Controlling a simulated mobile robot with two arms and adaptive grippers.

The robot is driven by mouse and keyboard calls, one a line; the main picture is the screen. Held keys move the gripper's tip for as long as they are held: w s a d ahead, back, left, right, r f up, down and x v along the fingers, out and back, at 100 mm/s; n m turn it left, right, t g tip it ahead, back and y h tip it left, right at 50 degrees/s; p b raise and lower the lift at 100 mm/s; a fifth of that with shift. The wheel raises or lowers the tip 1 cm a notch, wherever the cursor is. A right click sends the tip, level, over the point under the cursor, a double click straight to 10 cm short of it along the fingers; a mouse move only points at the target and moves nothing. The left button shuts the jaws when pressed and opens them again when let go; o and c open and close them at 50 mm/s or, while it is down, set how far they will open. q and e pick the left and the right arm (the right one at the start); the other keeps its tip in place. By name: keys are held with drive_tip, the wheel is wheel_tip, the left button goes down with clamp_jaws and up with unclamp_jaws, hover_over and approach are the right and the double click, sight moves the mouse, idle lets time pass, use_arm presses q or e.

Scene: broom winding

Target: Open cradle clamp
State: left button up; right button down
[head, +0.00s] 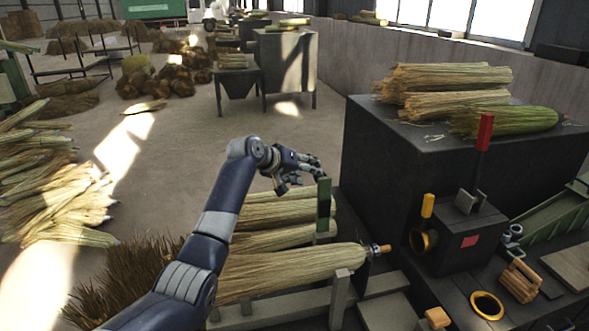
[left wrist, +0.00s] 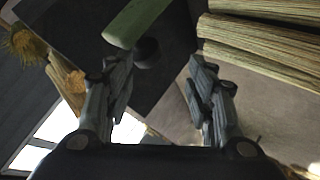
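A green upright lever (head: 323,200) stands at the far side of the cradle; I take it to be the clamp handle. My left gripper (head: 305,172) is just above and left of its top. In the left wrist view my left gripper (left wrist: 160,75) has its two fingers well apart with nothing between them. A green bar (left wrist: 138,22), likely the same lever, shows beyond the left fingertip; contact cannot be told. The cradle (head: 341,298) holds a straw bundle (head: 295,270) lying lengthwise, with more straw behind it. My right gripper is not in view.
A dark block (head: 390,150) carrying straw bundles (head: 445,78) stands right of the cradle. A red-handled lever (head: 484,135) and a yellow-handled piece (head: 427,206) rise from the bench at right. Straw (head: 60,190) lies on the floor at left. The middle floor is clear.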

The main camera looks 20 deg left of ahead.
use_arm(q)
drive_tip(key=v, duration=0.5)
drive_tip(key=shift+s+a+r, duration=0.1)
drive_tip(key=shift+s, duration=0.25)
